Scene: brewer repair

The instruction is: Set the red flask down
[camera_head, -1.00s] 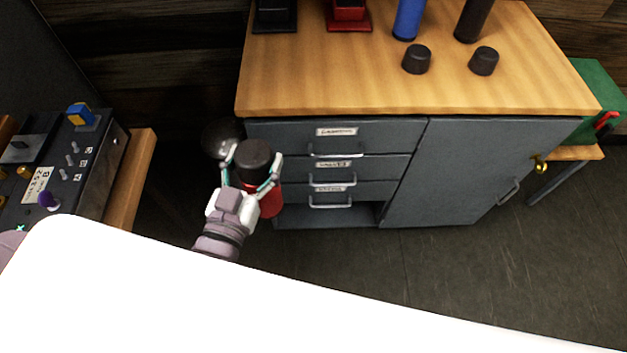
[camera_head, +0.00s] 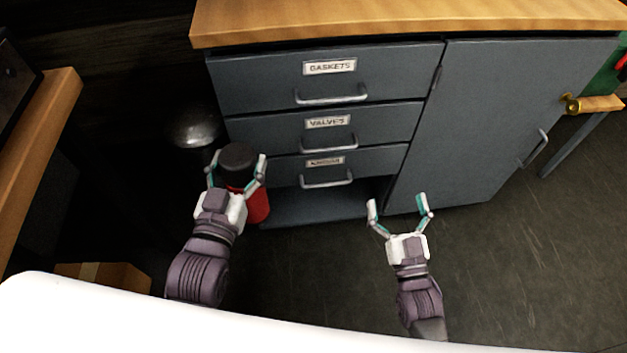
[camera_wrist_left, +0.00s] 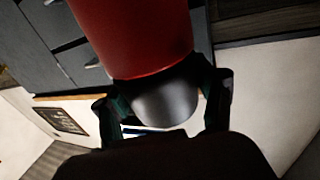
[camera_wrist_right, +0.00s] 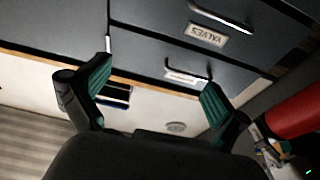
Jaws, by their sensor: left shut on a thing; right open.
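The red flask (camera_head: 259,206) with its dark cap hangs in front of the left side of the grey drawer cabinet in the head view. My left gripper (camera_head: 238,160) is shut on it, with a finger on each side of the cap. In the left wrist view the red body (camera_wrist_left: 135,35) extends away beyond the grey cap (camera_wrist_left: 168,100) between the fingers. I cannot tell whether the flask's base touches anything. My right gripper (camera_head: 398,201) is open and empty, right of the flask. The right wrist view shows part of the flask (camera_wrist_right: 297,117) at its right edge.
The cabinet has drawers labelled GASKETS (camera_head: 330,67) and VALVES (camera_head: 327,122), and a third below. An open low compartment (camera_head: 320,208) lies under them. A cabinet door (camera_head: 490,130) is at right. A dark rounded object (camera_head: 195,130) is behind the flask. Floor (camera_head: 520,260) is clear at right.

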